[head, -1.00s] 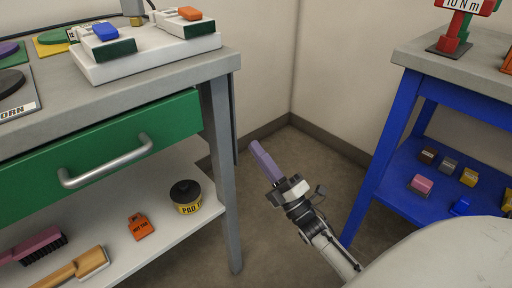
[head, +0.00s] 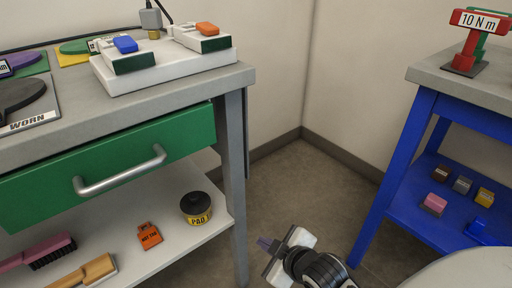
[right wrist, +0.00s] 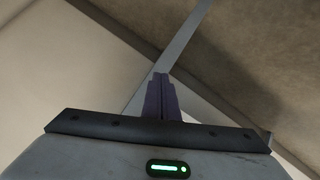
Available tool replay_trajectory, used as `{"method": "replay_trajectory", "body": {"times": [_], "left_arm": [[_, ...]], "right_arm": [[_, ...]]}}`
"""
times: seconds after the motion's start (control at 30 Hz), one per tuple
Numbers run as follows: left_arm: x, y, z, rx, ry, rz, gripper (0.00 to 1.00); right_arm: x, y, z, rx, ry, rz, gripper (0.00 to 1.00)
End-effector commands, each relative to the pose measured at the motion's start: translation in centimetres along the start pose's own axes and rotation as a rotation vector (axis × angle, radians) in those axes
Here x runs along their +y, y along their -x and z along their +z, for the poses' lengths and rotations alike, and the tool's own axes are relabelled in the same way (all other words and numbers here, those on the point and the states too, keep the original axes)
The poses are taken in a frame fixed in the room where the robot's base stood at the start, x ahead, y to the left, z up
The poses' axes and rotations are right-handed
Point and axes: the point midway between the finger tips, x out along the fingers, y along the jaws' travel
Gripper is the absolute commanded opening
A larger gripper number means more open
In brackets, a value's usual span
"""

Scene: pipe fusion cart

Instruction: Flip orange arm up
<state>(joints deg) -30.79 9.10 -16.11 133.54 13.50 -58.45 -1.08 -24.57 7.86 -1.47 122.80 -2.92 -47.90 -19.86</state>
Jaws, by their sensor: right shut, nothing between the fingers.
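An orange block-shaped piece (head: 207,29) lies flat on top of a small white and green unit, at the right of a white base plate (head: 170,71) on the grey bench. It is the only orange part I see there, and I cannot make out its hinge. My right gripper (head: 266,243) is low in front of the bench's right leg, well below and apart from the orange piece. Its purple fingers are together and empty, as the right wrist view (right wrist: 161,98) also shows. My left gripper is not in view.
A blue piece (head: 125,44) sits on a like unit beside the orange one. A grey connector (head: 151,19) with a cable stands behind. The green drawer (head: 110,165) has a protruding handle. A blue stand (head: 402,180) is at the right. Floor between is clear.

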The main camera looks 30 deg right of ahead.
Motion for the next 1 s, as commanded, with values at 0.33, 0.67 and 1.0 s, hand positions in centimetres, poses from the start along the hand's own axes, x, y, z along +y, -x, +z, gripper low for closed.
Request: {"method": "replay_trajectory", "body": {"times": [0.33, 0.67, 1.0], "left_arm": [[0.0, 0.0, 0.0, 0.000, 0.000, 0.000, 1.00], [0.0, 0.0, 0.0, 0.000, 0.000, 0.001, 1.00], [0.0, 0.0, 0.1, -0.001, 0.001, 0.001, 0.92]], "right_arm": [[-10.7, 8.2, 1.8, -0.242, -0.293, -0.315, 0.00], [-16.9, 9.1, -4.0, -0.048, -0.405, -0.506, 0.00], [-17.1, 9.1, -4.4, -0.033, -0.412, -0.514, 0.00]]}}
